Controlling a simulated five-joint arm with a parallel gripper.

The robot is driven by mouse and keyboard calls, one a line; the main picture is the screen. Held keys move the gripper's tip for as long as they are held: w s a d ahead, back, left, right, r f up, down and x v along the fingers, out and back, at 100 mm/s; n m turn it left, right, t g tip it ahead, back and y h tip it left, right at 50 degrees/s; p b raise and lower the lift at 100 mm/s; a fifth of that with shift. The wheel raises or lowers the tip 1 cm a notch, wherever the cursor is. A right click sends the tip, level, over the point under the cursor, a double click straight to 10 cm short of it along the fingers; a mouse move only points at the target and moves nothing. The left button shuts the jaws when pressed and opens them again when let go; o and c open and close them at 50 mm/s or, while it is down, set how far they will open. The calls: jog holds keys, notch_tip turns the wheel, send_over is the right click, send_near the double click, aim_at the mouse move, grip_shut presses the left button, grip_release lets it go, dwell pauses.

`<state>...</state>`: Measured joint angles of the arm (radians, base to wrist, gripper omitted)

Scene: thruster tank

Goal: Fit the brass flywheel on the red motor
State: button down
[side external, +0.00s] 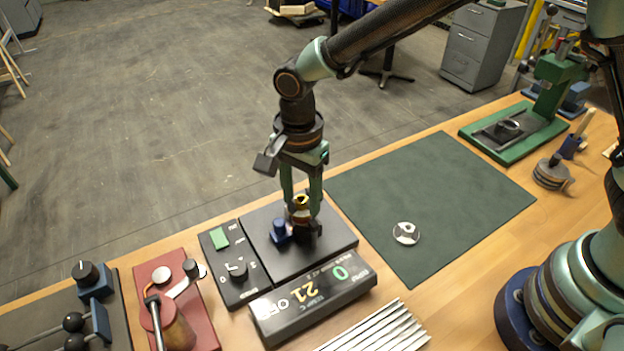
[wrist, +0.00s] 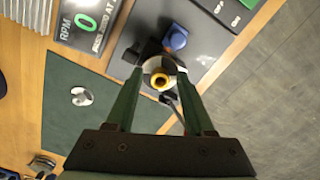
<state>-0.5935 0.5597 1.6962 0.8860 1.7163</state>
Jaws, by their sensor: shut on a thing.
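My gripper (side external: 301,207) is pointing down over the black test stand (side external: 262,222). It is shut on the brass flywheel (side external: 300,201), which shows as a small gold ring between the fingers. In the wrist view the flywheel (wrist: 161,81) sits between the fingertips, with a pale round shape around or under it. A dark holder and a blue block (side external: 279,231) are close beside it; the blue block also shows in the wrist view (wrist: 177,38). The red motor is not clearly visible below the flywheel, so I cannot tell whether they touch.
A silver disc (side external: 406,233) lies on the green mat (side external: 450,190). The stand's display (side external: 313,297) reads 0 and OFF. A control box (side external: 234,265) with a green button is left of the stand. A red-based tool (side external: 176,290) is further left. Most of the mat is clear.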

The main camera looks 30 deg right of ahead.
jog(key=shift+c, duration=1)
grip_release()
notch_tip(320, 180, up, 12)
